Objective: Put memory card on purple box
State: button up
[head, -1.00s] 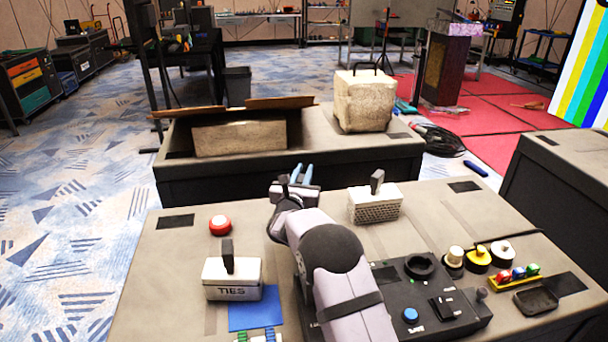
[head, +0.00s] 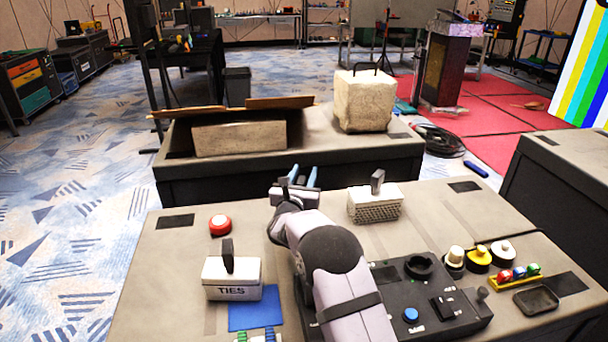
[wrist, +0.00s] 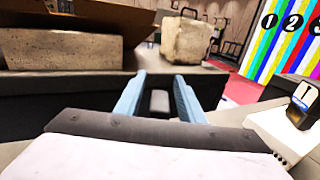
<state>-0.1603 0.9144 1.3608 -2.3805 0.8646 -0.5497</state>
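My gripper (head: 303,176) is open near the far middle of the worktop (head: 180,262). In the wrist view its two blue fingers (wrist: 160,95) stand apart, with a small dark block (wrist: 158,102) seen between them. I cannot tell whether that block is part of my gripper or a separate thing; neither finger clearly touches it. I cannot make out a memory card for certain. No box that is plainly purple shows; a white box marked TIES (head: 233,279) and a white perforated box (head: 375,205) stand on the worktop, both with dark upright handles.
A red button (head: 220,225) and a blue mat (head: 254,315) are left of my arm. A black control panel (head: 430,310), several knobs and a yellow rack (head: 516,283) are on the right.

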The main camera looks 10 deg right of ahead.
aim_at(300, 182)
jog(key=shift+r, duration=0.2)
jog(key=v, duration=0.5)
jog(key=shift+s+f, duration=0.1)
notch_tip(300, 182, up, 6)
jog(key=shift+f, duration=0.2)
jog(key=shift+r, duration=0.75)
